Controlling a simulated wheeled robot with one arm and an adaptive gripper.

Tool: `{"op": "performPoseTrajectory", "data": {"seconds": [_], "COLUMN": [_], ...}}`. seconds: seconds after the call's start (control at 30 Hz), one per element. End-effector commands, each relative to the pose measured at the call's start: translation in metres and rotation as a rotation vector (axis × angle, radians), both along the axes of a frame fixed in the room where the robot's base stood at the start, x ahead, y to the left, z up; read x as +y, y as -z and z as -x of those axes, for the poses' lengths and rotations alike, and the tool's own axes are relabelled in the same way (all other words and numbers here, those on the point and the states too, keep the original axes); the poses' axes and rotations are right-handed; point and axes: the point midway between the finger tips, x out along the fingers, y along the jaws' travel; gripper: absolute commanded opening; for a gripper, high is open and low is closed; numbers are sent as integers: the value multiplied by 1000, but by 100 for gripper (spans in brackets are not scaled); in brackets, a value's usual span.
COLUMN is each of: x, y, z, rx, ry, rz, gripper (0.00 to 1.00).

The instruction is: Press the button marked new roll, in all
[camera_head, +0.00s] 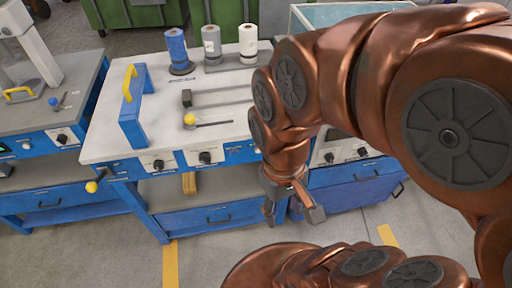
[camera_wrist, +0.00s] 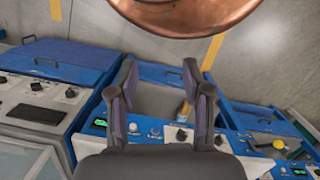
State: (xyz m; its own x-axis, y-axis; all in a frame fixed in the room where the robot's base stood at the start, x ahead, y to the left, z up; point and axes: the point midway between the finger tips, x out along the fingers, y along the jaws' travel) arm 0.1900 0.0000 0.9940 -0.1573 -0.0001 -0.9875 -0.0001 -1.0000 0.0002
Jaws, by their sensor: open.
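My gripper (camera_head: 291,212) is open and empty, hanging in front of the middle bench near its right front corner. In the wrist view its two fingers (camera_wrist: 160,72) stand apart, with floor and bench fronts behind them. The middle bench's blue front panel (camera_head: 232,154) carries black knobs and small controls; its right part is hidden by my arm in the head view. The wrist view shows a blue panel (camera_wrist: 167,134) with dark knobs, small light marks and a green display (camera_wrist: 100,122). The lettering is too small to read, so I cannot tell which control is marked new roll.
Blue (camera_head: 176,50), grey (camera_head: 211,42) and white (camera_head: 248,41) rolls stand at the back of the middle bench. A blue frame with a yellow handle (camera_head: 128,84) and a yellow-knobbed lever (camera_head: 190,119) sit on its top. Another bench (camera_head: 70,105) is at left.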

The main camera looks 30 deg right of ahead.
Motion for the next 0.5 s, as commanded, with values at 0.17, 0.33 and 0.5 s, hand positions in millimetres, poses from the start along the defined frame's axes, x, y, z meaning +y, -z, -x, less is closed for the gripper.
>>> {"op": "performPoseTrajectory", "data": {"seconds": [0.17,0.33,0.5], "x": [0,0,0], "y": [0,0,0], "z": [0,0,0], "rx": [0,0,0], "ry": [0,0,0], "rz": [0,0,0], "gripper": [27,10,0]}}
